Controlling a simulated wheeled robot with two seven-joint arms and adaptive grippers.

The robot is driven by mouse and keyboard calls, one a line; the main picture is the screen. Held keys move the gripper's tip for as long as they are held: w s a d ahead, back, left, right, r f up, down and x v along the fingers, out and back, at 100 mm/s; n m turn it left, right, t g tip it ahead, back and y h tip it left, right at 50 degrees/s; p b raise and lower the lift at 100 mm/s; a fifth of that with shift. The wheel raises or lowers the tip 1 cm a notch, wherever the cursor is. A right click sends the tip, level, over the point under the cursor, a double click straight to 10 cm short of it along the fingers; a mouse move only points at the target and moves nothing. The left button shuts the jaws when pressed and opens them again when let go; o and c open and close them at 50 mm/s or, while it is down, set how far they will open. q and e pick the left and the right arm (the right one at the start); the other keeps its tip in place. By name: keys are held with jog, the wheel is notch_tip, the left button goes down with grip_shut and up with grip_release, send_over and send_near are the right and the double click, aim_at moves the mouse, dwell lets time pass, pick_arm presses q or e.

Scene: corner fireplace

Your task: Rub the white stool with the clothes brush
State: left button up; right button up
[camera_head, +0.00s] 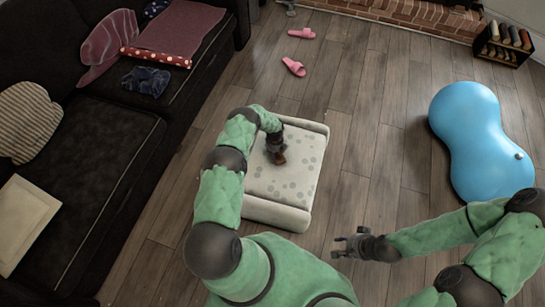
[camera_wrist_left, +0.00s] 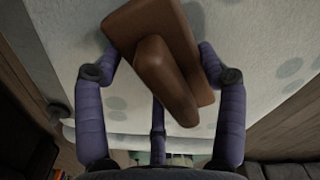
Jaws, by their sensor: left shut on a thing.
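The white stool (camera_head: 282,182) with grey spots stands on the wood floor in the middle of the head view. Its spotted top (camera_wrist_left: 275,85) fills much of the left wrist view. My left gripper (camera_head: 275,147) is over the stool's top, shut on the brown clothes brush (camera_head: 279,158). In the left wrist view the brush (camera_wrist_left: 165,65) lies tilted between the fingers, against or just above the stool top; I cannot tell whether it touches. My right gripper (camera_head: 340,246) hangs to the right of the stool, with its fingers apart and empty.
A black sofa (camera_head: 88,170) with clothes and cushions runs along the left. A blue peanut-shaped ball (camera_head: 480,140) stands on the right. Pink slippers (camera_head: 294,66) lie on the floor behind the stool. A brick hearth (camera_head: 410,12) and a dark rack (camera_head: 503,44) are at the back.

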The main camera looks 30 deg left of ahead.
pick_arm(q)
jog(key=shift+w+d+f, duration=0.1)
jog(key=shift+w+d, duration=0.15)
jog(key=shift+w, duration=0.8)
jog(key=shift+w+d, duration=0.25)
jog(key=shift+w, duration=0.75)
jog(key=shift+w+d+f, duration=0.1)
jog(key=shift+w+d, duration=0.15)
jog(key=shift+w, duration=0.8)
jog(key=shift+w+r, duration=0.15)
jog(key=shift+w, duration=0.35)
notch_tip(320, 180, up, 6)
jog(key=p, duration=0.4)
notch_tip(320, 180, up, 3)
jog(key=shift+r+p, duration=0.1)
jog(key=shift+p, duration=1.15)
